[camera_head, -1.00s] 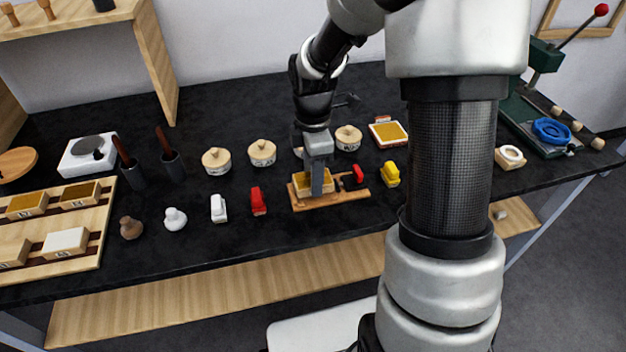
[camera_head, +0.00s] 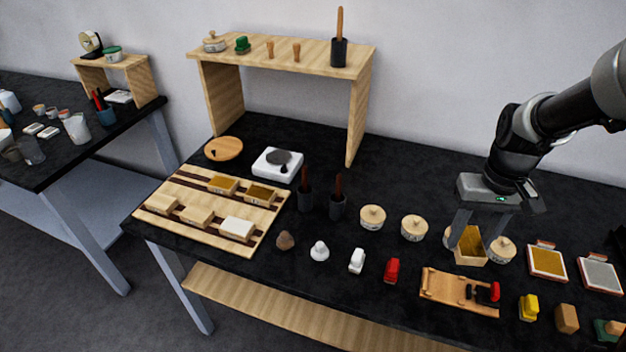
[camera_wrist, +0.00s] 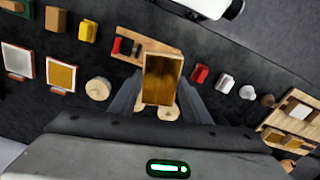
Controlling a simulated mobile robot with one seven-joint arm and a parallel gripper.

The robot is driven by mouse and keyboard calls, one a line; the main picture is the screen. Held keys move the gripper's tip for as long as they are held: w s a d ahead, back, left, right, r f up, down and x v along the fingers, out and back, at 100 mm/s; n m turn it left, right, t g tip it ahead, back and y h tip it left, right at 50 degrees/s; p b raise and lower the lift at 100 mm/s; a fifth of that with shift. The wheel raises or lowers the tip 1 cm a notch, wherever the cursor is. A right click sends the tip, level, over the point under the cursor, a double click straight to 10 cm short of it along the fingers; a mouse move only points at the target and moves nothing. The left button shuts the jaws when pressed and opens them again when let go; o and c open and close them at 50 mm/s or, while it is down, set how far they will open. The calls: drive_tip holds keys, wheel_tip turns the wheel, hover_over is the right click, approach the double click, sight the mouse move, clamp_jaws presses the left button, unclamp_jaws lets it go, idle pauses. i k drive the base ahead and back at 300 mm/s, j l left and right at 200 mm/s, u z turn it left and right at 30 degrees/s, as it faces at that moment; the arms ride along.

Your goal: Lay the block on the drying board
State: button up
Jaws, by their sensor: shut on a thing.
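My gripper (camera_head: 480,222) is shut on a wooden block (camera_head: 470,250) with a golden-brown upper face. In the wrist view the block (camera_wrist: 163,80) sits between the two grey fingers. The drying board (camera_head: 188,231), a pale slatted board with dark strips, lies at the left end of the bench. It bears several blocks: golden-brown ones behind, plain and white ones in front. The board (camera_wrist: 272,122) also shows at the right of the wrist view.
An empty wooden holder (camera_head: 452,292) with a red knob lies below the block. Small red (camera_head: 393,270) and white (camera_head: 357,261) items, round pots (camera_head: 414,228) and dark cups with handles (camera_head: 338,205) stand toward the board. A wooden shelf (camera_head: 357,110) rises behind.

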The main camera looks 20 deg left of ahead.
sight(196, 198)
drive_tip(key=j, duration=0.65)
drive_tip(key=j+u, duration=0.15)
drive_tip(key=j, duration=0.45)
drive_tip(key=i+j, duration=0.1)
drive_tip(key=j, duration=0.55)
drive_tip(key=i+j+u, duration=0.1)
drive_tip(key=j, duration=1.15)
drive_tip(key=i+j+u, duration=0.15)
drive_tip(key=j, duration=0.5)
